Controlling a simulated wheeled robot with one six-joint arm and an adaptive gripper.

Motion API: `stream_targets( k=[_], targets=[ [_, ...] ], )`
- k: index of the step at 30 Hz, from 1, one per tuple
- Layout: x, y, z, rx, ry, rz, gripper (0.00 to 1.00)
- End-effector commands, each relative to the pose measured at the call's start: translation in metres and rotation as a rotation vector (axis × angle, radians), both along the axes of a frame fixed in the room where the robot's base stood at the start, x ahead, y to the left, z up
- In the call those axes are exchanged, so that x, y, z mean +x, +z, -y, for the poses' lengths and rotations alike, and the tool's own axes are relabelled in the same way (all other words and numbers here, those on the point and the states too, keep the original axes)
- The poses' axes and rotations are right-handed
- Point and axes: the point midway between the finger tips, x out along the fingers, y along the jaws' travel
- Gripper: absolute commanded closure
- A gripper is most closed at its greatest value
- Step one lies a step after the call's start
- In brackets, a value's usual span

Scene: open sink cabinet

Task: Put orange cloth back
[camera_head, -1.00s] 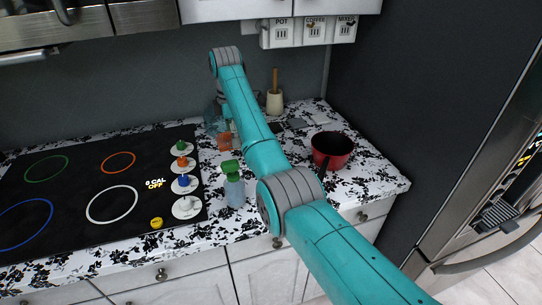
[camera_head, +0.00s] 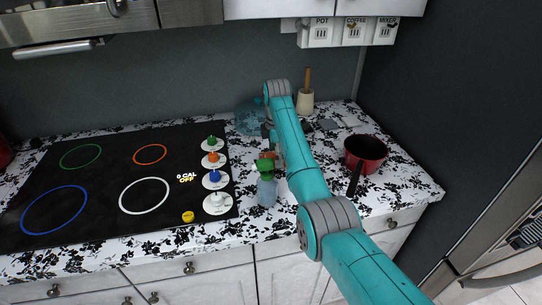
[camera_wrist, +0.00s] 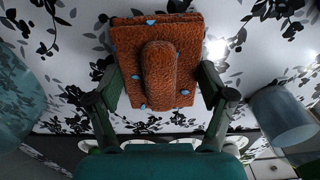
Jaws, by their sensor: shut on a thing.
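The orange cloth (camera_wrist: 187,62) is a folded, fuzzy orange-brown piece with blue spots and a raised roll in its middle, in the wrist view. My gripper (camera_wrist: 160,84) is shut on it, one finger at each side edge. The black-and-white patterned counter shows behind the cloth. I cannot tell whether the cloth touches it. In the head view, only a little orange (camera_head: 266,155) shows behind the green top of the spray bottle (camera_head: 266,190). My arm hides most of the gripper there.
A clear bluish jug (camera_head: 248,118) stands behind, near the wall. A red pot (camera_head: 366,150) with a dark handle stands to the right of my arm. The cooktop (camera_head: 110,185) with its knobs lies left. Bare counter (camera_head: 410,185) shows at the right front.

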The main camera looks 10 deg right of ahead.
Motion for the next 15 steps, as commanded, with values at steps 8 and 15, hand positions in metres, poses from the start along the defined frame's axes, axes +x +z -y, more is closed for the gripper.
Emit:
stream_targets(
  k=[8, 15],
  targets=[
    [0.0, -0.0026, 0.002, 0.0, 0.0, 0.001, 0.47],
    [0.0, -0.0047, 0.0018, 0.0, 0.0, 0.001, 0.0]
  ],
)
